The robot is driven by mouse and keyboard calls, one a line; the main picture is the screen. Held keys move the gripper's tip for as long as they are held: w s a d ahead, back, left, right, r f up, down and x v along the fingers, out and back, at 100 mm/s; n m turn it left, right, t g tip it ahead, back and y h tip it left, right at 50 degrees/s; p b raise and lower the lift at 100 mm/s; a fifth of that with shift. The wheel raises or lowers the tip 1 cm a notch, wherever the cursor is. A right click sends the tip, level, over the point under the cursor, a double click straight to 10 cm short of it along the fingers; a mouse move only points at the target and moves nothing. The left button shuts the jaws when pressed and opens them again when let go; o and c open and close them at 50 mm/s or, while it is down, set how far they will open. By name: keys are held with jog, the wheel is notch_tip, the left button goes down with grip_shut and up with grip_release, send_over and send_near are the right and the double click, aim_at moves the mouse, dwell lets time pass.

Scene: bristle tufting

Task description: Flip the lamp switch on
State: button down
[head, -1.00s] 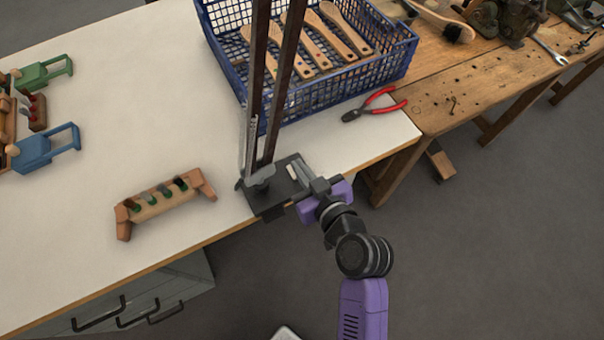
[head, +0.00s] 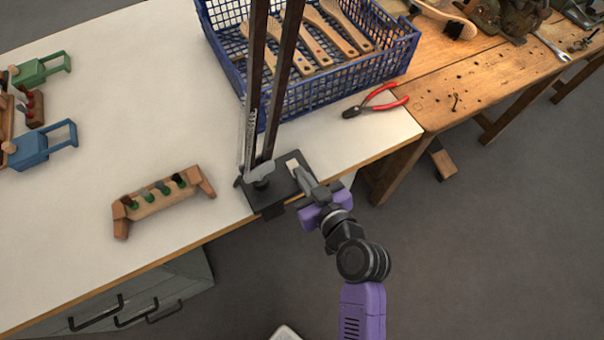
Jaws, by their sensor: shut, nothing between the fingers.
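The lamp's dark base (head: 270,203) sits at the front edge of the white table, with two dark upright arms (head: 268,90) rising out of the picture. The lamp head is out of view. A small white switch (head: 292,163) is on the base's top, towards its right rear corner. My gripper (head: 300,174) is shut and empty, with its tips over the right part of the base, right at the switch. I cannot tell whether the tips touch it.
A blue basket (head: 345,95) of wooden brush handles stands behind the lamp. Red-handled pliers (head: 376,102) lie to the right. A wooden rack (head: 163,200) with green tufts is at the left. The tabletop between rack and basket is clear.

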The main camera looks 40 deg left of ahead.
jog(key=shift+r+p, duration=0.5)
jog(key=shift+r, duration=0.3)
